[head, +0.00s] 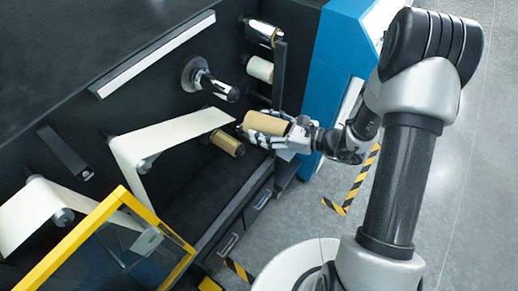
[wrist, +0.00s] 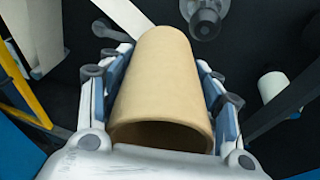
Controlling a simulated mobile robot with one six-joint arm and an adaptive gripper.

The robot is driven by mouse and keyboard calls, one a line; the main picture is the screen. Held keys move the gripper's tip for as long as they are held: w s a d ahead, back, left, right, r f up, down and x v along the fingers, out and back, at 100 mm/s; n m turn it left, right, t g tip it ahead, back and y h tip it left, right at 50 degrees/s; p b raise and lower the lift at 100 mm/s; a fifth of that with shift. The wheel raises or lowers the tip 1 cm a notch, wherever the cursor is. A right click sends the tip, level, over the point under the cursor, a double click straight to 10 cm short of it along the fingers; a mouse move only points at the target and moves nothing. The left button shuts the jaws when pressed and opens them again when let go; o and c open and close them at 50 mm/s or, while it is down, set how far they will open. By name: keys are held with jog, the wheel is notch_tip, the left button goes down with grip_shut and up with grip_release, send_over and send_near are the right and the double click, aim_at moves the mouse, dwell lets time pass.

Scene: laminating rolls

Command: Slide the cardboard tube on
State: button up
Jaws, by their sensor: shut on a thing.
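My gripper (head: 268,131) is shut on a tan cardboard tube (head: 264,123), held in the air in front of the dark machine panel. In the wrist view the tube (wrist: 158,85) lies between both fingers (wrist: 160,95), its near open end toward the camera and its far end pointing at the panel. A bare metal spindle (head: 217,86) with a round flange sticks out of the panel, up and left of the tube in the head view. The spindle also shows at the top of the wrist view (wrist: 205,20). The tube and spindle are apart.
A brown-gold roller (head: 227,143) sits just below and left of the tube. A cream web (head: 170,136) runs across the panel to the left. A white roll (head: 259,68) and a chrome roller (head: 262,32) are above. A yellow-framed guard (head: 120,245) stands lower left.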

aim_at(238, 99)
jog(key=shift+w+a+r+m+t+h+p, duration=0.15)
jog(key=shift+w+a+m+t, duration=0.25)
jog(key=shift+w+a, duration=0.9)
jog(key=shift+w+a+r+m+t+h+p, duration=0.2)
jog(key=shift+w+a+t, duration=0.45)
jog(key=shift+w, duration=1.25)
jog(key=shift+w+a+r+m+t+y+p, duration=0.1)
jog(key=shift+w+a+r+m+t+p, duration=0.25)
jog(key=shift+w+a, duration=1)
jog(key=shift+w+r+b+x, duration=0.15)
jog(key=shift+b+x, duration=0.45)
jog(key=shift+x, duration=1.1)
jog(key=shift+w+r+b+x, duration=0.15)
jog(key=shift+b+x, duration=0.45)
jog(key=shift+x, duration=1.1)
jog(key=shift+w+r+b+x, duration=0.1)
jog(key=shift+r+b+x, duration=0.35)
jog(key=shift+x, duration=1.3)
jog(key=shift+d, duration=0.15)
